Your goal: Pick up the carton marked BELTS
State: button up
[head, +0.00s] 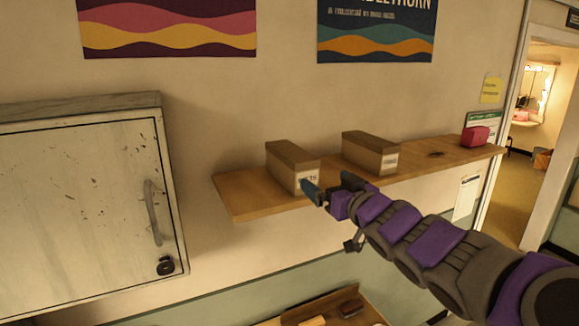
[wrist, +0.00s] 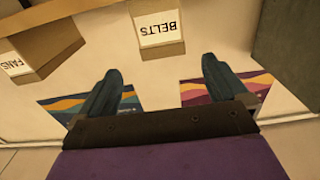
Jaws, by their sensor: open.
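The carton marked BELTS (head: 290,163) is a brown box on the left part of a wooden wall shelf (head: 240,197). In the head view my gripper (head: 328,185) is near its front right corner, and a finger covers part of its white label. In the wrist view, which is upside down, the BELTS carton (wrist: 158,10) is ahead, its label beyond the fingertips. My gripper (wrist: 160,68) is open with nothing between its fingers, and a gap shows between them and the carton.
A second carton, marked FANS (wrist: 45,42), stands to the right on the shelf in the head view (head: 370,150). A pink object (head: 476,137) sits at the shelf's right end. A worn white cabinet (head: 85,200) is at left. A doorway opens at far right.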

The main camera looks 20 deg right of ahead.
aim_at(309, 171)
jog(key=w, duration=0.8)
jog(key=shift+w+f, duration=0.2)
jog(key=shift+w, duration=0.2)
jog(key=shift+w+d, duration=0.25)
jog(key=shift+w, duration=0.1)
jog(key=shift+w+a, duration=0.35)
jog(key=w, duration=0.2)
jog(key=w+a, duration=0.1)
jog(key=w, duration=0.1)
jog(key=shift+w+f, duration=0.2)
jog(key=shift+w, duration=0.1)
jog(key=shift+s+d, duration=0.15)
jog(key=shift+d, duration=0.2)
jog(key=shift+c, duration=0.7)
jog(key=c, duration=1)
jog(key=shift+r, duration=0.1)
